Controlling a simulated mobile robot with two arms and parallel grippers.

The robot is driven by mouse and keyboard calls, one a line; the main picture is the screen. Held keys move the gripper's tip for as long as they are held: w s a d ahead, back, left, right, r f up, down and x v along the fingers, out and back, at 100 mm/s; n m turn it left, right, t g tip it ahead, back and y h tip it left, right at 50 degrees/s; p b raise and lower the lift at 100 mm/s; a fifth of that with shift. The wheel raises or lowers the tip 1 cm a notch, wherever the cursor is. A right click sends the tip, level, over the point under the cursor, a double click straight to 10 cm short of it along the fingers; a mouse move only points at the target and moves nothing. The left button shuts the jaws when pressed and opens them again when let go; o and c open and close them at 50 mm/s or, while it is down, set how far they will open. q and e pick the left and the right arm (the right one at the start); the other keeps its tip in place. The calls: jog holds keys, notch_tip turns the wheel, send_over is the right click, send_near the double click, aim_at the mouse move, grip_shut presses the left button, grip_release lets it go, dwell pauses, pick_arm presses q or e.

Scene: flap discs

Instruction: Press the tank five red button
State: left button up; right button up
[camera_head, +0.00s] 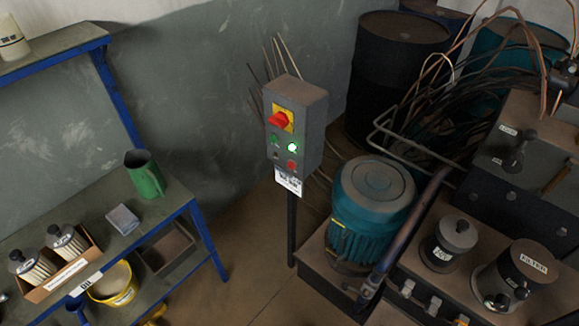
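A grey control box (313,115) stands upright on a thin post in the middle of the view. Its front has a red rotary switch (278,119) on a yellow plate, and below that a lit green lamp (292,147) and a dark green button (274,138). A small red button (291,165) sits at the lower right of the front, beside a dark button (276,155). A white label (288,181) hangs under the box, its text too small to read. Neither of my grippers is in view.
A blue-framed workbench (190,206) at left holds a green jug (145,174), a small box (123,219) and a tray of filters. A teal motor (370,205) and pipework crowd the right. Dark drums (395,65) stand behind. Bare floor (250,275) shows between bench and post.

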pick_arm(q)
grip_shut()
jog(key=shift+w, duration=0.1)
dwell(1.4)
